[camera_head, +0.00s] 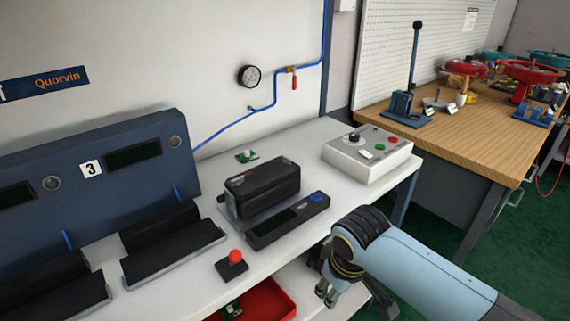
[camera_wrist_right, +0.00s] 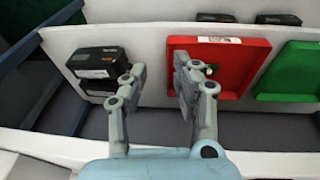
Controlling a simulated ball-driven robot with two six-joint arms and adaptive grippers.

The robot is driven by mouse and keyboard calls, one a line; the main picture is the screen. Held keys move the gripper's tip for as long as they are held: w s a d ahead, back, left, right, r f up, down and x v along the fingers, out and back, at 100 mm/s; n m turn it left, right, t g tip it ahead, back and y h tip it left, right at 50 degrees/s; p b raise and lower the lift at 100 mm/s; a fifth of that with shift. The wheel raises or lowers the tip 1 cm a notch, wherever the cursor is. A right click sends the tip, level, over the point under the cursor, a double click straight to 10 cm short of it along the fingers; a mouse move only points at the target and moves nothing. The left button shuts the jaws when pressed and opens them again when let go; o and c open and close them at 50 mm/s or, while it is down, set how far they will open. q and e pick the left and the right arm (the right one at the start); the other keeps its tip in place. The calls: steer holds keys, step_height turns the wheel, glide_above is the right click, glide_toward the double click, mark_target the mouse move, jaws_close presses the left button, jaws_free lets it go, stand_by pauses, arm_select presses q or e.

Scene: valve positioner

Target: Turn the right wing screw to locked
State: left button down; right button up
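A black box-shaped unit (camera_head: 262,188), which looks like the positioner, sits in a grey holder on the white bench in the head view. I cannot make out a wing screw or its position on it. My right gripper (camera_head: 327,294) is in front of the bench edge, low and to the right of the unit, and apart from it. In the right wrist view the two fingers of this gripper (camera_wrist_right: 156,72) stand apart with nothing between them. My left gripper is not in view.
A dark panel with a display and button (camera_head: 287,221) lies in front of the unit. A red push button (camera_head: 234,260) and a white control box (camera_head: 366,154) stand nearby. Below are a red tray (camera_wrist_right: 235,58), a green tray (camera_wrist_right: 290,72) and black boxes (camera_wrist_right: 97,60).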

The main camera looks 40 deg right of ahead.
mark_target(286, 159)
steer(key=w+r, duration=0.3)
steer(key=r, duration=0.1)
steer(key=w+d+r+p, duration=0.1)
steer(key=w+r, duration=0.2)
steer(key=r, duration=0.1)
steer(key=w+r+p, duration=0.1)
steer(key=w+r, duration=0.2)
steer(key=r, duration=0.1)
steer(key=shift+w+d+r, duration=0.15)
steer(key=shift+w+r, duration=0.1)
steer(key=shift+w, duration=0.15)
steer(key=shift+g, duration=0.5)
steer(key=w+r, duration=0.1)
steer(key=w, duration=0.1)
steer(key=w+d+r, duration=0.1)
steer(key=w+r, duration=0.2)
steer(key=w, duration=0.1)
steer(key=shift+w+d+r, duration=0.25)
steer(key=shift+w+d, duration=0.15)
steer(key=w+d+r+g+y, duration=0.1)
steer(key=w+d+r, duration=0.1)
steer(key=w+r, duration=0.75)
steer(key=f, duration=0.6)
steer(key=s+f, duration=0.1)
steer(key=f, duration=0.2)
steer(key=shift+d+f+p, duration=0.1)
steer(key=shift+d+p, duration=0.05)
steer(key=shift+p, duration=0.2)
jaws_close()
